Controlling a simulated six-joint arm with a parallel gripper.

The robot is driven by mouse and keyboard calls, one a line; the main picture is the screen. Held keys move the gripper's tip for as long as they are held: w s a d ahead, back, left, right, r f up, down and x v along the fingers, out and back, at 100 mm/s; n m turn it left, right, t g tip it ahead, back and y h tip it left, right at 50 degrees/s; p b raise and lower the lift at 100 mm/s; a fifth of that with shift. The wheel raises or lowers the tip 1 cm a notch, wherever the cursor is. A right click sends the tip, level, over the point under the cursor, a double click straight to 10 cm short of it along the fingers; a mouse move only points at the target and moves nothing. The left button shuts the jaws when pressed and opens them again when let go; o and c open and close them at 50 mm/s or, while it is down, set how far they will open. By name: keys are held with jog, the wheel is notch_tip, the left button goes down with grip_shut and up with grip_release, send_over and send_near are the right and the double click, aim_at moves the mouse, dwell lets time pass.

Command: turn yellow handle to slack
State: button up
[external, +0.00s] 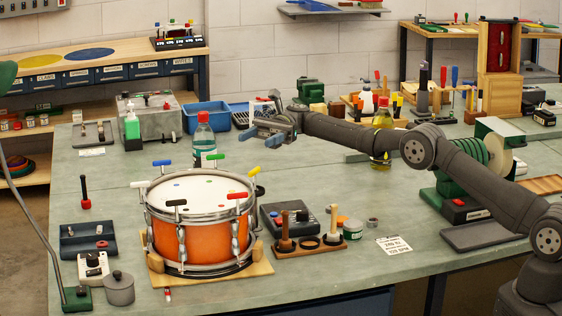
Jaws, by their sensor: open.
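The yellow handle (254,169) is a short bar on top of a tension rod at the right back of the rim of the orange drum (190,235). It lies tilted, its right end lower in the picture. My gripper (258,136) is open and empty, apart from the handle and above it in the picture. Other handles stand around the rim: a green handle (217,157), a blue handle (161,162), a white handle (140,184), a black handle (176,203) and a red handle (237,196). Which way slack lies cannot be seen.
A bottle with a red cap (204,140) stands behind the drum. A dark device (290,218) and a wooden holder with mallets (310,243) stand to its right. Blue bins (207,115) sit farther back. The bench between drum and left edge is partly clear.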

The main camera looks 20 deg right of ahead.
jog(key=d+f+m+t+y, duration=0.4)
jog(key=d+m+t+y, duration=0.3)
jog(key=t, duration=0.5)
jog(key=m+t+h, duration=0.3)
jog(key=m+t, duration=0.1)
send_near(254, 177)
jog(key=a, duration=0.3)
jog(key=w+a, duration=0.1)
jog(key=a, duration=0.2)
jog(key=w+a, duration=0.1)
jog(key=a, duration=0.2)
jog(key=shift+a+f, duration=0.2)
jog(key=shift+a, duration=0.2)
jog(key=c, duration=0.8)
jog(key=shift+n+g+y, duration=0.3)
jog(key=shift+n+g, duration=0.1)
jog(key=shift+g, duration=0.2)
